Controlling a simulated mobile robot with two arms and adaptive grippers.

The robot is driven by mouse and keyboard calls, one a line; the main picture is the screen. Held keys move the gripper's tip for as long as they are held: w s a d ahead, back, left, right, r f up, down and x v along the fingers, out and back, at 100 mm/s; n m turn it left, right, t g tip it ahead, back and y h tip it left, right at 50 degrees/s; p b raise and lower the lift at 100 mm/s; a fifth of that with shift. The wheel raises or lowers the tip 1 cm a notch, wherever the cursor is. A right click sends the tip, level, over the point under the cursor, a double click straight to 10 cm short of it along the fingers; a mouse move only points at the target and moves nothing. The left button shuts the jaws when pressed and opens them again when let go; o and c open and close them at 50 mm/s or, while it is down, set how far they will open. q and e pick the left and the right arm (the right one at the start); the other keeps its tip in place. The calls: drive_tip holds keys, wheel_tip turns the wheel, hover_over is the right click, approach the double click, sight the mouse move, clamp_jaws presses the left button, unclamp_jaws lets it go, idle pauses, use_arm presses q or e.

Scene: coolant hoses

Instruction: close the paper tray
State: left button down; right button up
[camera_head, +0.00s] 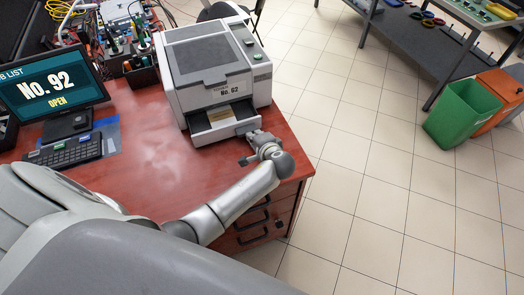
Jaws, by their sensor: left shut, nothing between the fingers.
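The white and grey printer (208,68), labelled "No. 62", stands at the back right of the red-brown desk. Its paper tray (226,130) is pulled out at the front, with a tan sheet or card (220,114) inside. My left gripper (251,146) is shut and empty at the tray's right front corner. It looks close to the tray front; I cannot tell whether they touch. My right gripper is not in view.
A pen holder (142,72) is left of the printer. The desk front is clear. A green bin (461,114) stands on the tiled floor.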

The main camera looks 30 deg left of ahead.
sight(248, 119)
use_arm(q)
drive_tip(key=w+a+b, duration=0.1)
drive_tip(key=w+a, duration=0.2)
drive_tip(key=w+a+b, duration=0.1)
drive_tip(key=w+a, duration=0.2)
drive_tip(key=a, duration=0.1)
drive_tip(key=shift+f, duration=0.1)
drive_tip(key=shift+w+a, duration=0.2)
drive_tip(key=shift+a, duration=0.1)
drive_tip(key=shift+r, duration=0.2)
drive_tip(key=shift+r, duration=0.1)
